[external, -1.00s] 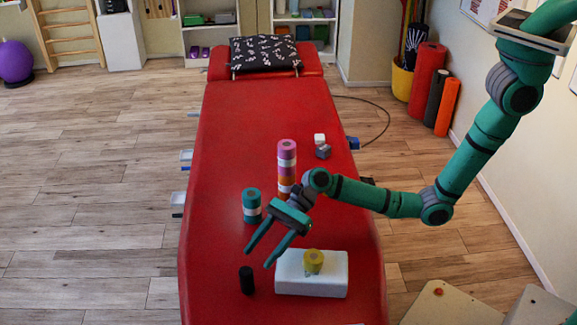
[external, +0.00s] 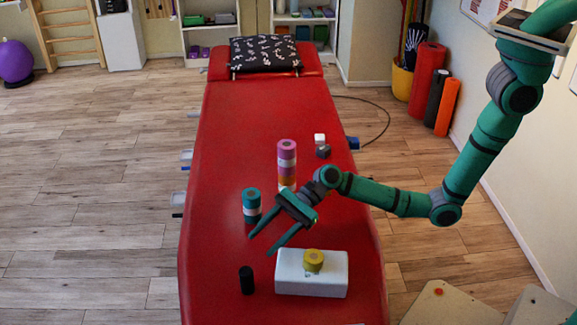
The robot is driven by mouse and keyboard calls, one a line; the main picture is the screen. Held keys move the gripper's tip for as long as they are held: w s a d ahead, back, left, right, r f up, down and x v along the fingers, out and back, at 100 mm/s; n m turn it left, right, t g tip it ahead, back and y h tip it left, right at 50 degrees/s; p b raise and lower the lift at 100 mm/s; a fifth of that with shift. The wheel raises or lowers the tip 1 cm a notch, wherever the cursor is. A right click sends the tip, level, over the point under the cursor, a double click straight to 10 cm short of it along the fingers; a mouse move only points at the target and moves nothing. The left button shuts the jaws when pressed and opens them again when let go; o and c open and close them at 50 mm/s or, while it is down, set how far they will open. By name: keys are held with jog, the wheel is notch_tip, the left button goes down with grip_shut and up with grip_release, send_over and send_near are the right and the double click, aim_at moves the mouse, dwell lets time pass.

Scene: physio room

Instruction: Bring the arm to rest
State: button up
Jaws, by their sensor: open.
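My gripper (external: 260,246) is open and empty above the red treatment table (external: 235,125). Its two fingers point down and to the left. In the picture they lie just below the teal and white roll stack (external: 251,205), and up and left of a white block (external: 311,287). A yellow tape roll (external: 313,260) sits on the white block. A tall stack of pink, white, orange and purple rolls (external: 287,162) stands behind the gripper, its lower part partly hidden by my arm. A black cylinder (external: 246,280) stands upright left of the white block.
A patterned pillow (external: 265,53) lies at the far end. Rolled mats (external: 427,75) stand by the right wall.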

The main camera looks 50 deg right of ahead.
jog(key=w+d+n+t, duration=0.1)
jog(key=w+d+t, duration=0.25)
jog(key=d, duration=0.45)
jog(key=w+d+n+t, duration=0.2)
jog(key=d+t, duration=0.2)
jog(key=d, duration=0.4)
jog(key=s+d+n+t+h, duration=0.1)
jog(key=s+d+t+h, duration=0.1)
jog(key=d, duration=0.6)
jog(key=s+d+f+n+t+h, duration=0.1)
jog(key=s+d+n+h, duration=0.1)
jog(key=d, duration=0.6)
jog(key=s+d+n+t+h, duration=0.1)
jog(key=s+d+t+h, duration=0.1)
jog(key=d, duration=0.6)
jog(key=shift+s+f+n+t+h, duration=0.2)
jog(key=shift+s+h, duration=0.2)
jog(key=shift+s, duration=0.25)
jog(key=shift+s+f+n+t+h, duration=0.2)
jog(key=shift+s+h, duration=0.2)
jog(key=shift+s, duration=0.25)
jog(key=s+d+r+n+h, duration=0.2)
jog(key=s+d+n+h, duration=0.1)
jog(key=s, duration=0.7)
jog(key=s+d+r+n+h, duration=0.3)
jog(key=s+d+n, duration=0.3)
jog(key=s+d, duration=0.2)
jog(key=v, duration=0.2)
jog(key=shift+s+d, duration=0.2)
jog(key=shift+s, duration=0.1)
